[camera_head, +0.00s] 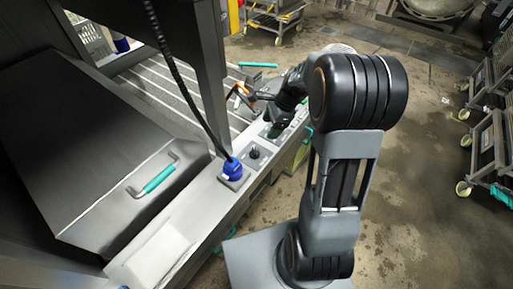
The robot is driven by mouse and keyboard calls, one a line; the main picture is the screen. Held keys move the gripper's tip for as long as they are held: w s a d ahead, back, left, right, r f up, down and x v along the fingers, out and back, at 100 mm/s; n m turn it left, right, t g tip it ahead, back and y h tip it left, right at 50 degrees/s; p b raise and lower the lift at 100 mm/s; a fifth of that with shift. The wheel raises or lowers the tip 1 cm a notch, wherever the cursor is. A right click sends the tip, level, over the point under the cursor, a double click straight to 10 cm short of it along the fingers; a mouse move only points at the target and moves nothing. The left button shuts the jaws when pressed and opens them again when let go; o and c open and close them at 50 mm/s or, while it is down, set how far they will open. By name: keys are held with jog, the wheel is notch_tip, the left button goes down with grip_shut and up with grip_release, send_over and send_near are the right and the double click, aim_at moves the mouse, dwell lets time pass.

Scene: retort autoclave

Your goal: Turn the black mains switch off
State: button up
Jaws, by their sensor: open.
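A black rotary knob, which looks like the mains switch (254,152), sits on a grey plate on the steel ledge near the middle of the view. My gripper (240,97) is open, above the ledge and the ribbed steel surface, up and to the left of the knob. It is apart from the knob, and I see nothing between its fingers. My arm comes in from the right. The switch markings are too small to read.
A blue plug (233,171) with a black cable stands beside the knob. A steel lid (95,140) with a teal handle (158,179) is at left. Wheeled racks (490,150) stand at far right. The wet floor (430,210) between is clear.

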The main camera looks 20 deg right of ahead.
aim_at(256, 150)
jog(key=x, duration=1.4)
jog(key=shift+w+d, duration=0.1)
jog(key=shift+w, duration=0.1)
jog(key=c, duration=0.9)
